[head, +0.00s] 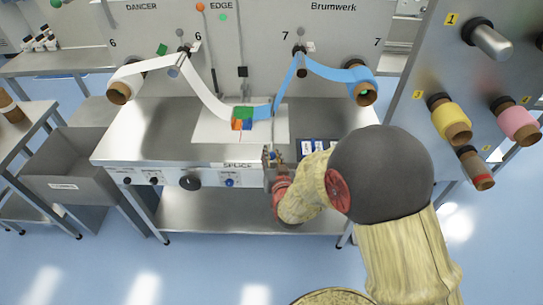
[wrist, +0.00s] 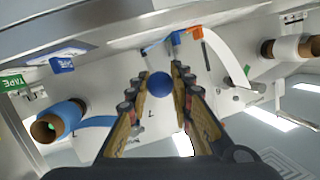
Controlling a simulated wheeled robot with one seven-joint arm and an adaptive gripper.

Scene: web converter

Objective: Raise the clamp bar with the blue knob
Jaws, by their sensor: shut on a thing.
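The blue knob (wrist: 160,84) sits between the two fingers of my gripper (wrist: 158,86) in the wrist view, and the gripper is shut on it. In the head view my gripper (head: 272,157) is at the front edge of the steel splice table (head: 125,145), just right of the SPLICE label. My fingers largely hide the knob there. I cannot clearly make out the clamp bar or its height in either view.
A white web (head: 205,95) and a blue web (head: 290,85) come down to green and orange pieces (head: 242,117) on a white plate. Blue packs (head: 320,146) lie right of my gripper. A roll panel (head: 450,75) stands at right, a grey bin (head: 75,165) at left.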

